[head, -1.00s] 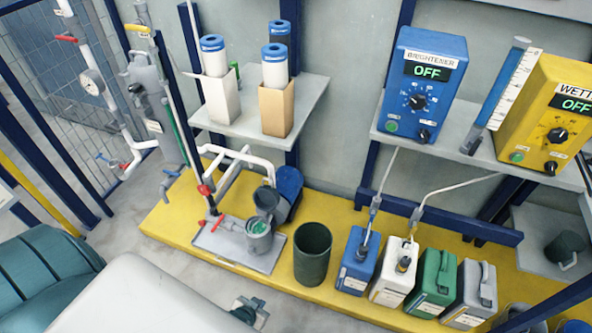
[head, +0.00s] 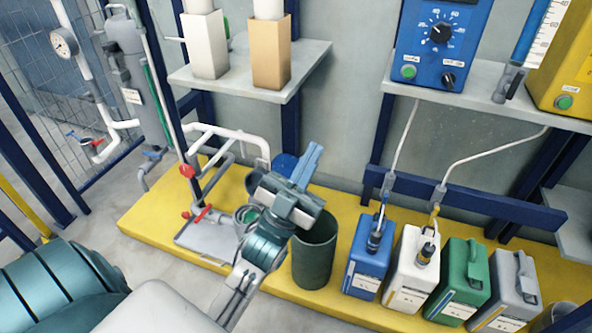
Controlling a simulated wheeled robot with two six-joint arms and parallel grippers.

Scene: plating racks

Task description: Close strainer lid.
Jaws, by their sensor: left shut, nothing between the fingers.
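The strainer (head: 241,216) is a small grey pot on a grey tray (head: 206,240) on the yellow platform, with green showing inside its open top. Its grey round lid (head: 253,180) stands raised behind the pot, so the strainer is open. My left gripper (head: 315,150) is shut and empty. It is in front of and above the strainer, its fingers pointing up and to the right, past the lid. Its body hides the right side of the strainer and part of the lid. I cannot tell whether it touches the lid. My right gripper is not in view.
A dark green bin (head: 314,262) stands just right of the strainer, behind my left arm. Blue (head: 364,262), white (head: 409,270), green (head: 459,283) and grey (head: 506,292) canisters line the platform further right. White pipes (head: 228,133) rise behind the tray. Shelves hang above.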

